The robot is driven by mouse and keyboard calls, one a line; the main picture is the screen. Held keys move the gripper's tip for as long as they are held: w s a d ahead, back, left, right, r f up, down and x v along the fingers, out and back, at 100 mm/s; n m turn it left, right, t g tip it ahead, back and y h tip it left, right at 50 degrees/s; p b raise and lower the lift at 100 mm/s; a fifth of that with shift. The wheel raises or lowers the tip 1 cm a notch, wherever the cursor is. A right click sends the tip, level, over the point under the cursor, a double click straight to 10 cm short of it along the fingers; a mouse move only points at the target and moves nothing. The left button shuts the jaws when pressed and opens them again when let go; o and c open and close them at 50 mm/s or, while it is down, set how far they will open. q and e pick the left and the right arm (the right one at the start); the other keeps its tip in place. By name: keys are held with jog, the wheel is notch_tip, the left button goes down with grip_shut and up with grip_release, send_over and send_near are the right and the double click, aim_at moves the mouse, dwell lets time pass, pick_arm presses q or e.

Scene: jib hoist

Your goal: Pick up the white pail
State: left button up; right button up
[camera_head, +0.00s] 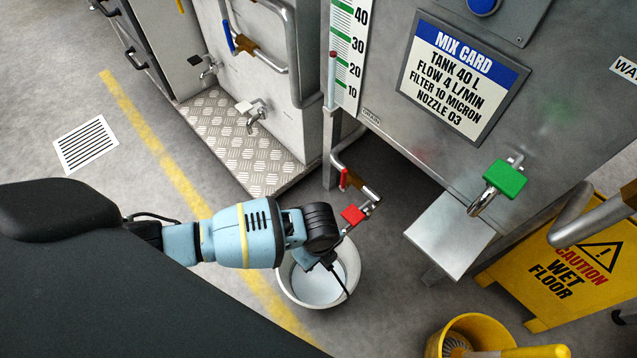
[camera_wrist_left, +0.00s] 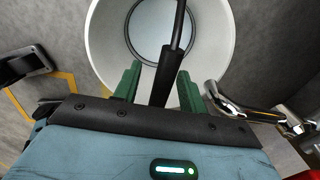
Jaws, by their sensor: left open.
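The white pail (camera_head: 289,288) stands upright on the floor below the red-handled drain tap (camera_head: 354,214). It fills the top of the left wrist view (camera_wrist_left: 105,35), and its bottom looks pale blue-grey. My left gripper (camera_head: 328,266) is over the pail's mouth, pointing down. In the left wrist view its green fingers (camera_wrist_left: 158,87) are apart. A dark rod with a thicker black grip (camera_wrist_left: 168,75), apparently the pail's handle, lies between them. I cannot tell whether a finger touches it. My right gripper is not in view.
The steel tank with the mix card (camera_head: 463,65) stands behind the pail, with a green-handled tap (camera_head: 505,178) above a metal step (camera_head: 450,235). A yellow wet-floor sign (camera_head: 570,268) and yellow bucket (camera_head: 480,325) are at right. A checker-plate ledge (camera_head: 240,140) lies at back left.

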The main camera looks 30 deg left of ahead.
pick_arm(q)
jog(key=shift+f, duration=0.2)
dwell(0.5)
grip_shut()
dwell(1.2)
